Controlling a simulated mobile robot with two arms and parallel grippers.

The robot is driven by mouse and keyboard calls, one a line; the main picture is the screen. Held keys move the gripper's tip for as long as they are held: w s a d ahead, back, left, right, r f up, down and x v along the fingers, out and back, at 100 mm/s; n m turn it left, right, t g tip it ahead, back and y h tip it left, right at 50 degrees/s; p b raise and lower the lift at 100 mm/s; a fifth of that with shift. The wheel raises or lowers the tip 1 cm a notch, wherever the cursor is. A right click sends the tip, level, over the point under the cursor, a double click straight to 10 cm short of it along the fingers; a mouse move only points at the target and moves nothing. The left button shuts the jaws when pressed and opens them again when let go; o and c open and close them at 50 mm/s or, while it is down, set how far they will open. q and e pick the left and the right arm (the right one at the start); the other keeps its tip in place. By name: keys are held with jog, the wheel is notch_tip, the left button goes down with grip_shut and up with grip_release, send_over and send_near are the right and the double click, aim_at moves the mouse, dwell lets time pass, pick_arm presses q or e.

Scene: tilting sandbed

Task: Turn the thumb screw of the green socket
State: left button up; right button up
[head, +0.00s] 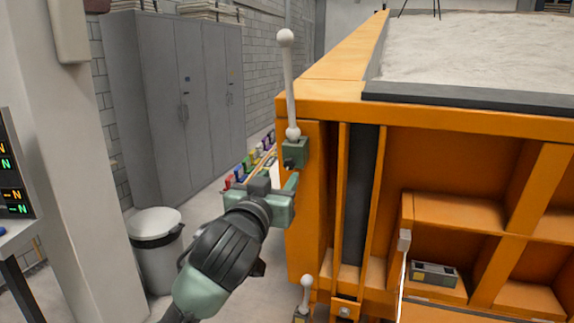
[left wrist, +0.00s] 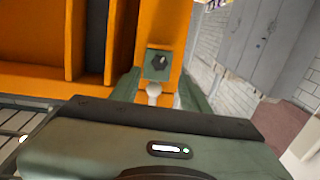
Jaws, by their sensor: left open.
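The green socket (head: 300,150) is a small block on the orange corner post, with a white ball-ended rod (head: 289,85) rising from it. Its dark thumb screw (head: 289,164) faces out on the near left side. In the left wrist view, the socket (left wrist: 149,70) carries the black thumb screw knob (left wrist: 160,61), and a white ball (left wrist: 153,91) shows beside it. My left gripper (head: 290,186) is open and empty, just below and in front of the socket in the head view. In the left wrist view its fingers (left wrist: 157,90) frame the ball, with the knob beyond them. My right gripper is not in view.
The orange sandbed (head: 330,72) fills the right side, with pale sand on top. A second white rod (head: 306,293) stands low at the post's foot. Grey cabinets (head: 175,90), a bin (head: 157,265) and a pillar (head: 75,170) stand left. Open floor lies between bin and sandbed.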

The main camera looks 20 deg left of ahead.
aim_at(289, 165)
pick_arm(q)
jog(key=w+p, duration=0.2)
jog(key=w, duration=0.4)
jog(key=shift+w+a+r, duration=0.1)
jog(key=shift+w+r, duration=0.05)
jog(key=shift+w, duration=0.6)
grip_shut()
